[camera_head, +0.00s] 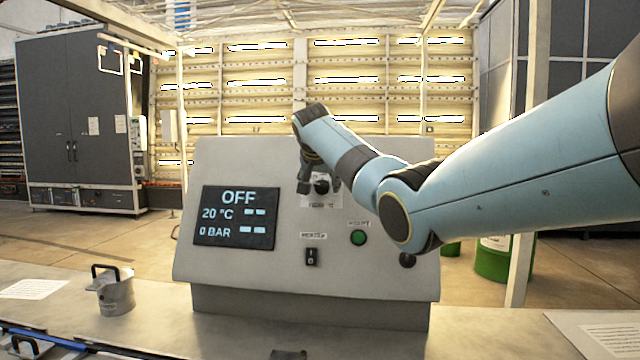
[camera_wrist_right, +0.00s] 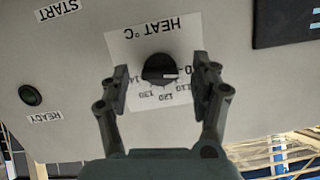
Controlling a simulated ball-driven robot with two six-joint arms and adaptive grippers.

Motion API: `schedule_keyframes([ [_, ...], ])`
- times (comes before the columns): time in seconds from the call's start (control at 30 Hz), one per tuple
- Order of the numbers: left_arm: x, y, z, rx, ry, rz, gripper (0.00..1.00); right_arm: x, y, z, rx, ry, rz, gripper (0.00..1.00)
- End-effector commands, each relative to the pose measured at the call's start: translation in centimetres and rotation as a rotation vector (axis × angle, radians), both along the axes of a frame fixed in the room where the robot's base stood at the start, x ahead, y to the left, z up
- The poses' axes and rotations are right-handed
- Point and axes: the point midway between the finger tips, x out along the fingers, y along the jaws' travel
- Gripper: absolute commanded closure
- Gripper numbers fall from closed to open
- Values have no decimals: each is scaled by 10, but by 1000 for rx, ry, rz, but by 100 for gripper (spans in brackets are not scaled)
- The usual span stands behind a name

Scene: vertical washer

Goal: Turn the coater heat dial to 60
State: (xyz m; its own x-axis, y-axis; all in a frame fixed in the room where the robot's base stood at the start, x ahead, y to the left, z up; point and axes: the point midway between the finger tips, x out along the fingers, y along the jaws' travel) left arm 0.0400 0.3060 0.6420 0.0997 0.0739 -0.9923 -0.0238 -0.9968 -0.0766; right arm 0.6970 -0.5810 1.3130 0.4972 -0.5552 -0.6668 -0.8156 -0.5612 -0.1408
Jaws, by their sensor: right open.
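The heat dial (camera_wrist_right: 158,70) is a round black knob on a white scale plate (camera_wrist_right: 140,42) marked HEAT °C, upside down in the right wrist view. Its white mark points right, towards a number partly hidden by a finger. My right gripper (camera_wrist_right: 161,82) is open, with one finger on each side of the knob and gaps showing between. In the head view the dial (camera_head: 321,186) is partly covered by my right gripper (camera_head: 317,176). The control panel's screen (camera_head: 236,217) reads OFF, 20 °C and 0 BAR. My left gripper is not in view.
The grey panel (camera_head: 210,160) also carries a black switch (camera_head: 311,256), a green button (camera_head: 358,237) and a dark knob (camera_head: 407,260) below my right arm. Paper sheets lie at both bench ends.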

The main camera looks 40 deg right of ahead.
Motion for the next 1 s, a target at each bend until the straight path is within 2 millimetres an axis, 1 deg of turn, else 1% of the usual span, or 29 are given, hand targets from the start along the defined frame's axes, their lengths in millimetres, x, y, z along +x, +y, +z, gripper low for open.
schedule_keyframes([
  [0.13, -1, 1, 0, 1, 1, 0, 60, -2, 3, 5, -1, -2, 0, 37],
  [0.23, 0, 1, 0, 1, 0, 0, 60, -8, 10, 13, -2, -4, 0, 37],
  [0.5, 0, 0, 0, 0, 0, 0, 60, -37, 43, 52, -1, -5, 2, 37],
  [0.7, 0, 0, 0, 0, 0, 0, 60, -54, 62, 73, -1, -1, 2, 37],
  [0.83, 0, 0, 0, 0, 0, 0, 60, -59, 66, 79, 0, 0, 0, 37],
  [1.0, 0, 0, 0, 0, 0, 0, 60, -60, 67, 80, 1, 1, -1, 37],
])
